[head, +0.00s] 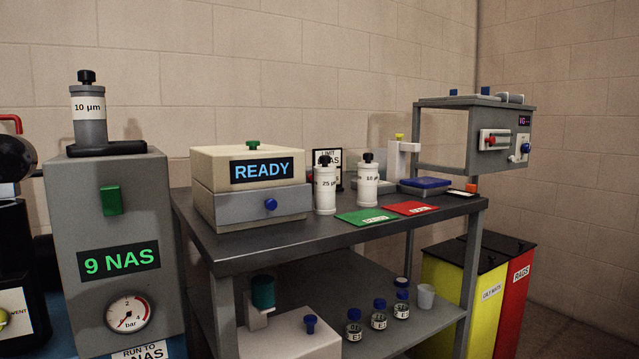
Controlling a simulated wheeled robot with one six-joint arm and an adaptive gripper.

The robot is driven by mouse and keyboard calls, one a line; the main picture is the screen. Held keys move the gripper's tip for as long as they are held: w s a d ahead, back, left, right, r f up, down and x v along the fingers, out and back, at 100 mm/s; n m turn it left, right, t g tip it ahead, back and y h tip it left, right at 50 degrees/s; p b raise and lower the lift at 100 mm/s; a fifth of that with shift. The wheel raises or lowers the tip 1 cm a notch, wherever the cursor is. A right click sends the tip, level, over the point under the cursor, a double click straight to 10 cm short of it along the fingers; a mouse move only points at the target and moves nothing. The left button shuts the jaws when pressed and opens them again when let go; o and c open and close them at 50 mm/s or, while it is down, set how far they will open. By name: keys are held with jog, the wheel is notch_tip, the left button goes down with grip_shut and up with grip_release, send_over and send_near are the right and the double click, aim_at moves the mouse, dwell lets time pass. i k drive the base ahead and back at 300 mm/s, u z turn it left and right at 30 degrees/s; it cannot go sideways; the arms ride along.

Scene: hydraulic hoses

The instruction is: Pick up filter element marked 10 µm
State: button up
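Two white cylinders with black knobbed tops stand upright on the dark table. The left cylinder (325,197) has a label reading about 25 µm. The right cylinder (368,190) has a label that seems to read 10 µ, its end turned out of sight. A grey cylinder (91,131) with a black knob and a clear "10 µm" label stands on a black base on top of the grey cabinet at the left. My gripper is not in view.
The grey cabinet (60,220) shows "9 NAS" and a gauge. A beige box (223,166) reading "READY" stands left of the white cylinders. Green (352,217) and red (400,207) cards lie in front of them. Small bottles stand on the lower shelf (320,285).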

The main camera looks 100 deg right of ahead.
aim_at(367, 170)
jog(key=u, duration=0.05)
jog(key=k, duration=1.65)
jog(key=z, duration=0.95)
